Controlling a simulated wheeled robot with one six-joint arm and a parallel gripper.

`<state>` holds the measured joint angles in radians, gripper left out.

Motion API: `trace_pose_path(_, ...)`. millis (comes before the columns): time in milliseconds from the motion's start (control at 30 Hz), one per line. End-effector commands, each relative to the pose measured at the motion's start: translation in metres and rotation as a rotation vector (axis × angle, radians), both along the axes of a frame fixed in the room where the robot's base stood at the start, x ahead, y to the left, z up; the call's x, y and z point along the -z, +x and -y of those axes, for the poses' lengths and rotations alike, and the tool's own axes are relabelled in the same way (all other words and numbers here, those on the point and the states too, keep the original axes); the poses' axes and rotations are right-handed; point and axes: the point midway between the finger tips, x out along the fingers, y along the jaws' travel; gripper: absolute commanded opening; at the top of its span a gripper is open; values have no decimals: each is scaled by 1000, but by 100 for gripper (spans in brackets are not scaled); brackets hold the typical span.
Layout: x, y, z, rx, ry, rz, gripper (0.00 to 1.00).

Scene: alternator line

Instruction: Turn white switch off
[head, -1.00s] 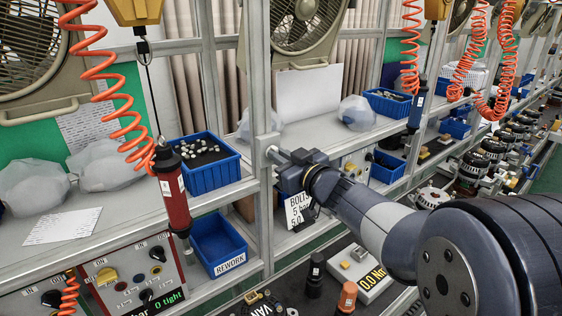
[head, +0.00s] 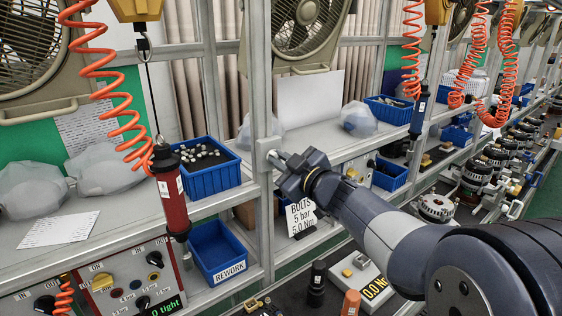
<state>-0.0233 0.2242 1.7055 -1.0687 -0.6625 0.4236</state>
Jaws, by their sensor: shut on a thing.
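My gripper (head: 279,161) is at the upright grey post in the middle of the head view, shut on a small pale piece there. A pale grey-white box (head: 266,147) sits on the post just above and left of the fingertips. The piece in the jaws seems to be the white switch, but it is very small and mostly hidden by the fingers. I cannot tell which way it is set.
Blue bins (head: 210,178) and a REWORK bin (head: 225,268) lie left of the post. A red tool (head: 171,200) hangs from an orange coil. A BOLTS sign (head: 300,217) is below my wrist.

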Motion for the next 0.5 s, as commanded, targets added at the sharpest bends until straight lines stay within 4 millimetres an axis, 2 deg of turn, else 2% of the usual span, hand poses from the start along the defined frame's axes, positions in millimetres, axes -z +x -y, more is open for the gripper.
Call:
trace_pose_path(167,0,0,0,0,-2,1,0)
trace_pose_path(200,0,0,0,0,-2,1,11)
trace_pose_path(433,0,0,0,0,-1,1,30)
trace_pose_path(500,0,0,0,0,0,0,32)
